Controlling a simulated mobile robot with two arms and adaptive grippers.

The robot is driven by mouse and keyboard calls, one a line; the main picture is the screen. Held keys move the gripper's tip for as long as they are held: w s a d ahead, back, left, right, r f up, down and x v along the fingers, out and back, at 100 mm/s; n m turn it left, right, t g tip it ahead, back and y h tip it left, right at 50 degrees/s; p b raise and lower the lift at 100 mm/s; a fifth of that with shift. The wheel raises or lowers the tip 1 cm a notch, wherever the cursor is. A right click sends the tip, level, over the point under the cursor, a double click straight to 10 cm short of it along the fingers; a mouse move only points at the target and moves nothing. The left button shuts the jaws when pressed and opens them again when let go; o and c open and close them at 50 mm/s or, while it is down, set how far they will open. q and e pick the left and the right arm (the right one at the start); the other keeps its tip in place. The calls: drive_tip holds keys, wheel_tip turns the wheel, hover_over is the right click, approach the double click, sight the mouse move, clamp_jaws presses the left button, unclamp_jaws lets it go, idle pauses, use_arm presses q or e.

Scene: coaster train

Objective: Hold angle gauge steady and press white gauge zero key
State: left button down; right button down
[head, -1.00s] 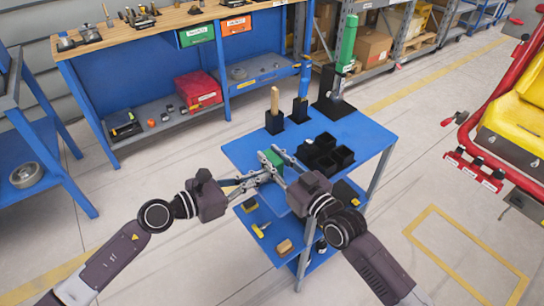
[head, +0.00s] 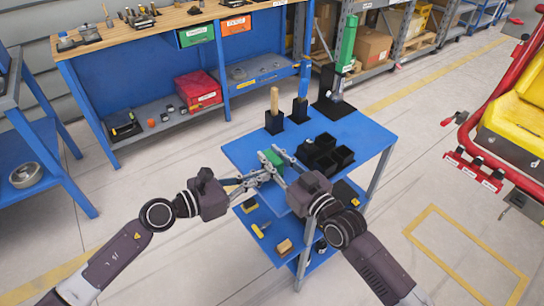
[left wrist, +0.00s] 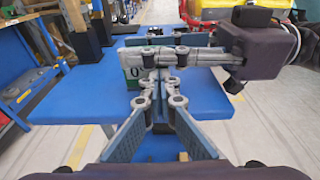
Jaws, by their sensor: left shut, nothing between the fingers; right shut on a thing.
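The angle gauge (head: 273,158) is a small green block at the front left of the blue cart top. My right gripper (head: 269,156) is shut on it, with a finger on either side. In the left wrist view the gauge (left wrist: 132,70) shows a pale face with a dark "0", partly hidden by the fingers. My left gripper (head: 268,174) is shut and empty, its tips right at the near side of the gauge. In the left wrist view its fingertips (left wrist: 157,75) overlap the gauge's edge. I cannot make out the white zero key or whether the tips touch it.
Black open bins (head: 322,155) stand right of the gauge on the cart top (head: 365,135). Behind are a wooden-handled tool in a black holder (head: 274,122), a blue-handled one (head: 302,90) and a tall green-topped device (head: 347,45).

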use_arm(q)
drive_tip(key=shift+f+v, duration=0.2)
drive_tip(key=shift+v, duration=0.75)
drive_tip(key=shift+f+v, duration=0.15)
drive_tip(key=shift+v, duration=0.75)
drive_tip(key=shift+f+v, duration=0.2)
drive_tip(key=shift+v, duration=0.75)
drive_tip(key=shift+s+a, duration=0.1)
use_arm(e)
drive_tip(key=c, duration=1.6)
unclamp_jaws()
